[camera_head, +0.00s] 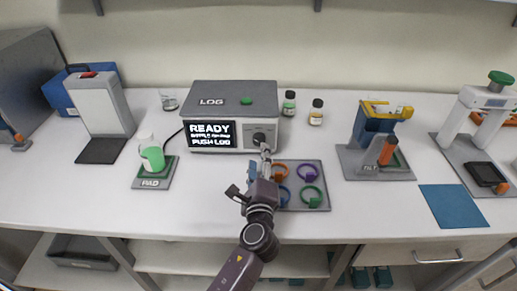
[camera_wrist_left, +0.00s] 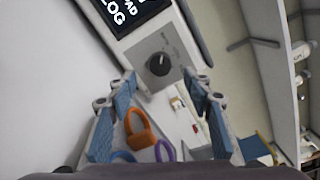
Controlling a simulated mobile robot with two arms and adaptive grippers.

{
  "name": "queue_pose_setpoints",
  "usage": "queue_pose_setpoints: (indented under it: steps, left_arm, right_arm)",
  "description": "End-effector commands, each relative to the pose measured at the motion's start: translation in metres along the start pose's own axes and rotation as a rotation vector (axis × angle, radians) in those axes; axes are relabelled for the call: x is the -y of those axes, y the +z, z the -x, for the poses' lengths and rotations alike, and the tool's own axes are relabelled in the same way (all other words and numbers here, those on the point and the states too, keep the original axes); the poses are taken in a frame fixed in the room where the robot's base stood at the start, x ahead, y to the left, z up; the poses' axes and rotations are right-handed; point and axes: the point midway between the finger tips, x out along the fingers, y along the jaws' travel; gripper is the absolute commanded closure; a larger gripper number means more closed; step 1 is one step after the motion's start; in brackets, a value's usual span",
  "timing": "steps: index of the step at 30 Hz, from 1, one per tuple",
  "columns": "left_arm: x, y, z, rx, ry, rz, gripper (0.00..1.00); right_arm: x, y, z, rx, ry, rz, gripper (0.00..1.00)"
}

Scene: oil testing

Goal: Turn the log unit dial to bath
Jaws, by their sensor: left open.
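The log unit (camera_head: 203,97) is a grey and white box at the back middle of the bench. Its screen (camera_head: 211,135) reads "READY" and "PUSH LOG", with a smaller line between that is hard to read. Its black dial (camera_head: 259,138) is at the right of the front face. In the left wrist view the dial (camera_wrist_left: 159,64) sits on a grey plate, ahead of and between the fingers. My left gripper (camera_head: 264,155) is just in front of the dial; in the wrist view its blue-padded fingers (camera_wrist_left: 165,95) are apart with nothing between them. My right gripper is not in view.
A mat (camera_head: 323,172) with several coloured rings lies below and right of my left gripper. A flask of green liquid (camera_head: 152,155) stands on a pad to the left. Two small bottles (camera_head: 289,104) stand right of the unit. A blue mat (camera_head: 453,205) lies farther right.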

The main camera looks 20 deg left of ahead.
Motion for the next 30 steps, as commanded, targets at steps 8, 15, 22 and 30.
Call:
queue_pose_setpoints:
  steps: [8, 15, 22, 30]
  left_arm:
    - [-0.001, 0.000, 0.044, 0.000, 0.001, 0.001, 0.53]
    - [0.000, 0.000, 0.054, 0.000, -0.001, 0.002, 0.53]
    - [0.000, 0.000, 0.053, 0.000, -0.001, 0.001, 0.53]
    - [0.000, 0.000, 0.053, 0.000, 0.000, 0.001, 0.53]
  right_arm:
    - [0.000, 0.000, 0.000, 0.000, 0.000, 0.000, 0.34]
    - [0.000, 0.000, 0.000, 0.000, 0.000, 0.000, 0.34]
    - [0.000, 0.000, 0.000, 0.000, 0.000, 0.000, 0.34]
    - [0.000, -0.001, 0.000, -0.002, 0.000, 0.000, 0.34]
